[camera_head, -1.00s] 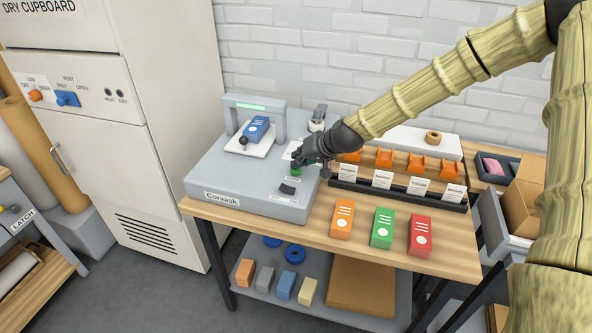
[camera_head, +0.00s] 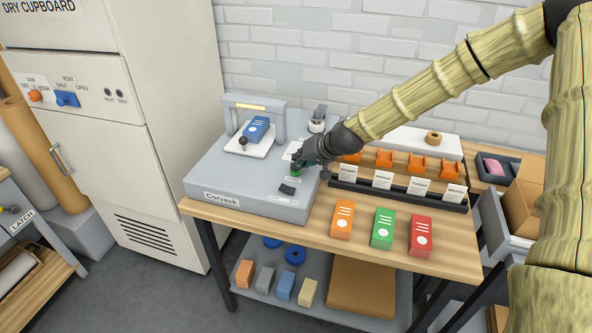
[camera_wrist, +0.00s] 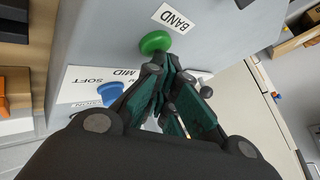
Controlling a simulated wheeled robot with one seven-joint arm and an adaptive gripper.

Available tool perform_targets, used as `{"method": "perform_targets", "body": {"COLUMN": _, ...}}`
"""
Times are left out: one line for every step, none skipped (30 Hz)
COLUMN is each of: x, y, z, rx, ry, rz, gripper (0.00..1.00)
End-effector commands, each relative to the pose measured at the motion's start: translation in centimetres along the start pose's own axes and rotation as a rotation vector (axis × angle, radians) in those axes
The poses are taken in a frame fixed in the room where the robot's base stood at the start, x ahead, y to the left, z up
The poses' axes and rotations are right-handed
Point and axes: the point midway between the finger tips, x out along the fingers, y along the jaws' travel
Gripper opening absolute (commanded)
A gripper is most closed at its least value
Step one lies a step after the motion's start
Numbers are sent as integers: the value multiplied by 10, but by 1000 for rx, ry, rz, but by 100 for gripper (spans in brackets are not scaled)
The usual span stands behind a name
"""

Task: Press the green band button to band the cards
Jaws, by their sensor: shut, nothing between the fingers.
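The green band button (camera_head: 296,173) sits on top of the grey Corvask machine (camera_head: 225,178), partly hidden by my gripper (camera_head: 298,163). In the wrist view the button (camera_wrist: 155,42) is a green disc beside the BAND label (camera_wrist: 175,17). My gripper (camera_wrist: 160,70) is shut and empty, its tips right at the button's edge. I cannot tell from the views whether they touch it. The blue card pack (camera_head: 256,128) lies on a white plate (camera_head: 240,148) under the machine's arch (camera_head: 283,118). The arch's light bar (camera_head: 251,107) glows amber.
Orange (camera_head: 343,220), green (camera_head: 382,229) and red (camera_head: 421,236) packs stand on the wooden table (camera_head: 300,229) right of the machine. A black rack (camera_head: 398,197) with name cards is behind them. In the wrist view a blue knob (camera_wrist: 110,93) is by a SOFT and MID scale.

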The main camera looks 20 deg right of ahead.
Motion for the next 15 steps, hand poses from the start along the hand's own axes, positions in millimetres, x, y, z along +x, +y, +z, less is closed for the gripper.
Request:
{"method": "perform_targets", "body": {"x": 0, "y": 0, "z": 0, "rx": 0, "ry": -1, "rz": 0, "gripper": 0}}
{"method": "perform_targets", "body": {"x": 0, "y": 0, "z": 0, "rx": 0, "ry": -1, "rz": 0, "gripper": 0}}
{"method": "perform_targets", "body": {"x": -1, "y": 0, "z": 0, "rx": 0, "ry": -1, "rz": 0, "gripper": 0}}
{"method": "perform_targets", "body": {"x": -1, "y": -1, "z": -1, "rx": 0, "ry": -1, "rz": 0, "gripper": 0}}
{"method": "perform_targets", "body": {"x": -2, "y": -1, "z": -1, "rx": 0, "ry": 0, "rz": 0, "gripper": 0}}
{"method": "perform_targets", "body": {"x": -3, "y": -2, "z": -2, "rx": 0, "ry": 0, "rz": 0, "gripper": 0}}
{"method": "perform_targets", "body": {"x": -4, "y": -3, "z": -3, "rx": 0, "ry": 0, "rz": 0, "gripper": 0}}
{"method": "perform_targets", "body": {"x": -5, "y": -4, "z": -3, "rx": -1, "ry": 0, "rz": 0, "gripper": 0}}
{"method": "perform_targets", "body": {"x": -6, "y": -4, "z": -4, "rx": -1, "ry": 0, "rz": 0, "gripper": 0}}
{"method": "perform_targets", "body": {"x": -7, "y": -5, "z": -5, "rx": -1, "ry": 0, "rz": 0, "gripper": 0}}
{"method": "perform_targets", "body": {"x": -8, "y": -6, "z": -6, "rx": -1, "ry": 0, "rz": 0, "gripper": 0}}
{"method": "perform_targets", "body": {"x": -9, "y": -7, "z": -7, "rx": -1, "ry": 0, "rz": 0, "gripper": 0}}
{"method": "perform_targets", "body": {"x": -10, "y": -8, "z": -8, "rx": -1, "ry": 0, "rz": 0, "gripper": 0}}
{"method": "perform_targets", "body": {"x": -11, "y": -8, "z": -8, "rx": -1, "ry": 0, "rz": 0, "gripper": 0}}
{"method": "perform_targets", "body": {"x": -12, "y": -9, "z": -9, "rx": -1, "ry": 0, "rz": 0, "gripper": 0}}
